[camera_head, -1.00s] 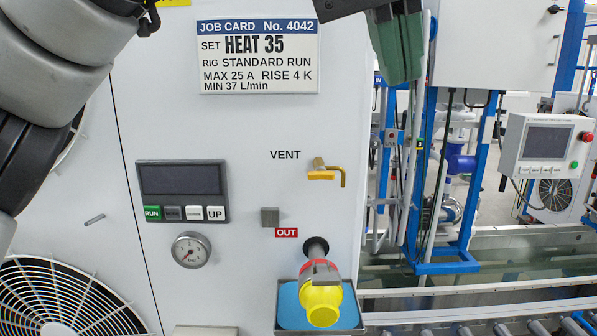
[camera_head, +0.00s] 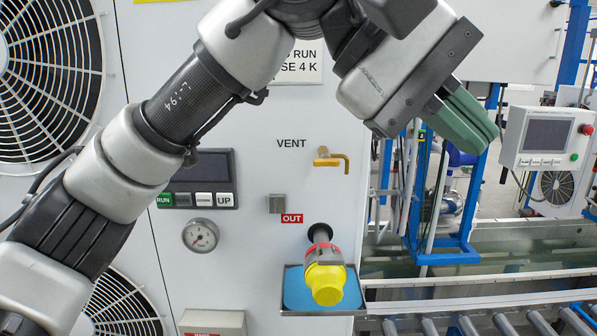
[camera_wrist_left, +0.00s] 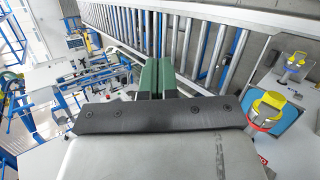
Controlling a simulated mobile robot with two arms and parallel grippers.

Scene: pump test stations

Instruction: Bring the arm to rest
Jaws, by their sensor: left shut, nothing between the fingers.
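My left arm comes in from the left in the head view and reaches across the front of the white cabinet (camera_head: 260,260). My left gripper (camera_head: 477,115) has green fingers that are shut with nothing between them. It is in the air at the upper right, away from the cabinet's fittings. In the left wrist view the green fingers (camera_wrist_left: 157,78) lie side by side, pointing towards the roller rails. My right gripper is in neither view. My arm hides most of the job card (camera_head: 308,68) and part of the dark display (camera_head: 215,165).
A yellow-capped OUT port (camera_head: 325,283) sticks out over a blue-lined tray (camera_head: 298,290). A yellow VENT lever (camera_head: 330,161) is above it. Roller rails (camera_head: 480,310) run at the lower right. A blue frame (camera_head: 440,255) and a control box (camera_head: 543,138) stand behind.

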